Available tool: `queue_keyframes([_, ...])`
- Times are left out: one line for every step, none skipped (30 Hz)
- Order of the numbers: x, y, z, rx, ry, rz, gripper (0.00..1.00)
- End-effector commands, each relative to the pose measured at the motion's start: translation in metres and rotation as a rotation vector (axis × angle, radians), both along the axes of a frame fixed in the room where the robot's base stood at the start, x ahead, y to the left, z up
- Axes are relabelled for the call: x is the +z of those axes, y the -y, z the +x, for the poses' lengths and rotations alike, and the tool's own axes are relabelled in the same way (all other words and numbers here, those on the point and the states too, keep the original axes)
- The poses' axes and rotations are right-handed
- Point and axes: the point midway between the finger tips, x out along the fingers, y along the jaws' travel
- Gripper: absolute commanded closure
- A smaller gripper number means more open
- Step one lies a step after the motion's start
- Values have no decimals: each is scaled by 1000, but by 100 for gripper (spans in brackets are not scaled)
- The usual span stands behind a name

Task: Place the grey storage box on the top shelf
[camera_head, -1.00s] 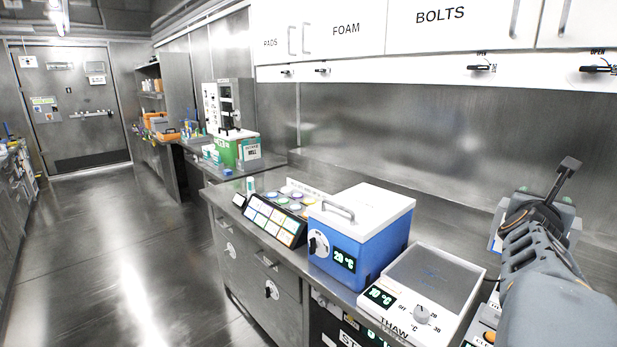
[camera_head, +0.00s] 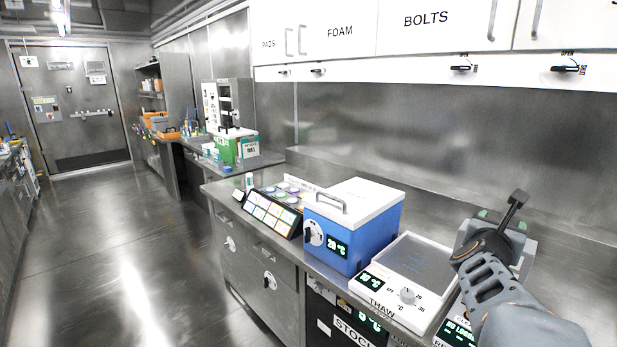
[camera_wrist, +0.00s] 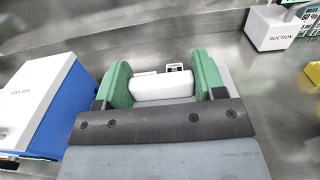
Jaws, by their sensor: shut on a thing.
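My gripper (camera_head: 502,221) is at the right in the head view, above the bench. In the wrist view its green fingers (camera_wrist: 164,84) are shut on a pale, rounded bar, which looks like the handle of the grey storage box (camera_head: 464,232). Only grey edges of the box show beside the gripper in the head view; the rest is hidden behind my wrist. I cannot tell if its underside is clear of the bench. A shelf unit (camera_head: 150,83) stands far back at the left, with small items on its shelves. I cannot tell if it is the task's shelf.
A blue box with a white lid (camera_head: 352,226) stands left of my gripper, with a white thaw plate (camera_head: 411,277) between. A suction unit (camera_wrist: 275,30) shows in the wrist view. White wall cabinets (camera_head: 430,25) hang above. The floor aisle (camera_head: 100,250) at left is clear.

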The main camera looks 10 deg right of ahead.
Motion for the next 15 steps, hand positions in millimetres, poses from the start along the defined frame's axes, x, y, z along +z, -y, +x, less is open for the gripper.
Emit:
queue_keyframes([-12,-15,6,11,-1,2,93])
queue_keyframes([-19,-22,8,13,-1,2,93])
queue_keyframes([-30,-34,12,17,-2,2,93])
queue_keyframes([-39,-44,15,20,-2,2,93])
queue_keyframes([-48,-54,18,24,-5,2,93])
queue_keyframes([-62,-68,22,29,-6,1,93])
queue_keyframes([-73,-80,27,35,-8,3,93])
queue_keyframes([-84,-92,30,37,-10,2,93])
queue_keyframes([-100,-108,35,42,-10,3,93])
queue_keyframes([-111,-121,39,46,-13,2,93])
queue_keyframes([-122,-133,43,50,-13,2,93])
queue_keyframes([-138,-149,48,54,-15,2,93])
queue_keyframes([-149,-161,51,57,-15,0,93])
queue_keyframes([-160,-173,55,61,-15,0,93])
queue_keyframes([-175,-189,61,65,-16,-1,93])
